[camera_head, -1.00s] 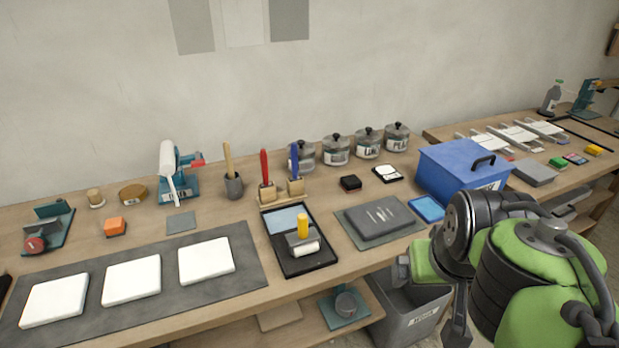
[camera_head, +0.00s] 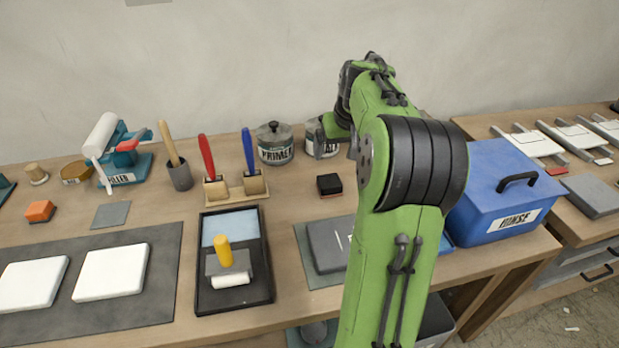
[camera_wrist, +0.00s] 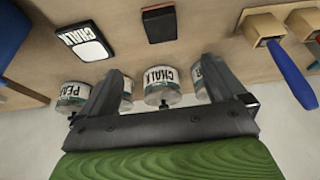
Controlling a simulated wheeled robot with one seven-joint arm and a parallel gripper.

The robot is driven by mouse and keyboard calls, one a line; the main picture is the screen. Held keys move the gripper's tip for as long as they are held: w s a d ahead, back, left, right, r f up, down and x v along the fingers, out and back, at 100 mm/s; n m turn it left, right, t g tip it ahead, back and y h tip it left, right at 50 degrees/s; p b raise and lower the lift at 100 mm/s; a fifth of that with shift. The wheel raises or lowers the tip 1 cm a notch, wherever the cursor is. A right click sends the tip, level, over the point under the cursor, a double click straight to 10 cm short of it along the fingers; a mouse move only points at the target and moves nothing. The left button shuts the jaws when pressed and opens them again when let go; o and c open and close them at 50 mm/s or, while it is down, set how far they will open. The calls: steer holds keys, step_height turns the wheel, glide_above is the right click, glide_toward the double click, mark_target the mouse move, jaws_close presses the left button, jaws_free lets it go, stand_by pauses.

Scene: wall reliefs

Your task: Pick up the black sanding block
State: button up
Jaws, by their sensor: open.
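The black sanding block (camera_head: 329,184) lies on the wooden bench in front of the tins, with a thin reddish layer along its bottom. In the wrist view the block (camera_wrist: 160,26) shows at the top centre, a dark top with an orange-brown side. My gripper (camera_wrist: 161,68) is open and empty. Its two fingers are spread, and the block lies beyond the fingertips, apart from them. In the head view my green arm rises at the right of the block and partly hides the gripper above the back of the bench.
A black roller tray (camera_head: 205,285) and a grey pad (camera_head: 325,245) lie in front. A blue rinse box (camera_head: 490,195) stands right. A chalk pad (camera_wrist: 85,40) lies nearby.

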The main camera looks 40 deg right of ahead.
mark_target(329, 179)
steer(key=b+x, duration=0.5)
steer(key=x, duration=1)
steer(key=shift+a+f, duration=0.15)
steer(key=shift+a, duration=0.05)
steer(key=shift+c, duration=0.5)
steer(key=c, duration=1.1)
step_height(329, 179, up, 10)
steer(key=p, duration=0.4)
